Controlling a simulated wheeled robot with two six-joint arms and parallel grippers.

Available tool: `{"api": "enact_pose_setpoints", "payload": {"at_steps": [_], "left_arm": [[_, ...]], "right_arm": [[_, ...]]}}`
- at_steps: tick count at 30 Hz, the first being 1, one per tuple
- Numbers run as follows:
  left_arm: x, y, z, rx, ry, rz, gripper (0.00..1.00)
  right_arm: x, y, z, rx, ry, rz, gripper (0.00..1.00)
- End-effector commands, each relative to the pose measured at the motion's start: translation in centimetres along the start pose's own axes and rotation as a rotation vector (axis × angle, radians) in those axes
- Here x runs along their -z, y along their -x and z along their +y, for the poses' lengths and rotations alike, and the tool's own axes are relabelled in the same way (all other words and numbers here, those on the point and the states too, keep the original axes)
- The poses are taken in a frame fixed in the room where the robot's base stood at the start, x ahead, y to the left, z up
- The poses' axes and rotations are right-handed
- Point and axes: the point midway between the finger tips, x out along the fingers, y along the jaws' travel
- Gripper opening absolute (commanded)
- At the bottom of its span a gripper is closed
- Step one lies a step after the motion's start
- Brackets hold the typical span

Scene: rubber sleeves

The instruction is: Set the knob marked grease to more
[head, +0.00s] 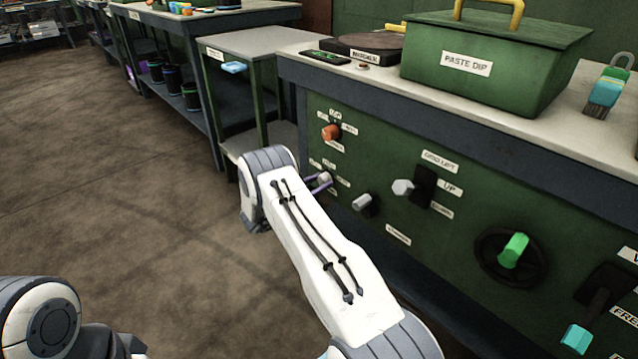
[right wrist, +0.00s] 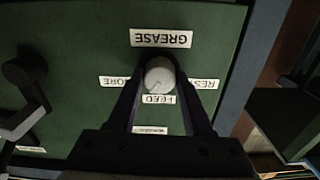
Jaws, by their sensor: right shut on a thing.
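The grease knob (right wrist: 160,76) is a small pale grey round knob on the green panel. Its plate marked GREASE (right wrist: 161,38) appears upside down in the right wrist view. Around the knob are a plate ending in ORE (right wrist: 114,82) at left, a REST plate (right wrist: 204,84) at right and a FEED plate (right wrist: 158,99) below. My right gripper (right wrist: 160,84) is shut on the knob, with a dark finger on each side. In the head view the knob (head: 324,177) shows just past the gripper. A faint mark is on its face; its setting is unclear. My left gripper is out of view.
An orange knob (head: 331,132) sits above, and another grey knob (head: 363,202) is close at lower right. Farther right are a grey-handled switch (head: 403,187) and a green-handled wheel (head: 513,250). A green PASTE DIP box (head: 490,92) stands on the bench top. Open floor lies left.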

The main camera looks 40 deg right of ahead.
Motion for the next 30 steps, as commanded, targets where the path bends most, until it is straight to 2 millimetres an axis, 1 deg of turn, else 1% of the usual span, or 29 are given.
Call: {"api": "enact_pose_setpoints", "payload": {"at_steps": [6,15,21,30], "left_arm": [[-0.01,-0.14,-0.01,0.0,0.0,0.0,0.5],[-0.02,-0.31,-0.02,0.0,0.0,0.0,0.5],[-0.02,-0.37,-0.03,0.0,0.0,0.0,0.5],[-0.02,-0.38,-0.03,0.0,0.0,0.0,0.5]], "right_arm": [[-0.15,0.06,0.06,0.0,-0.187,-0.001,0.0],[-0.16,0.06,0.06,0.0,-0.379,-0.002,0.0],[-0.15,0.06,0.06,-0.001,-0.446,-0.002,0.0],[-0.14,0.07,0.06,-0.001,-0.476,-0.003,0.0]]}}
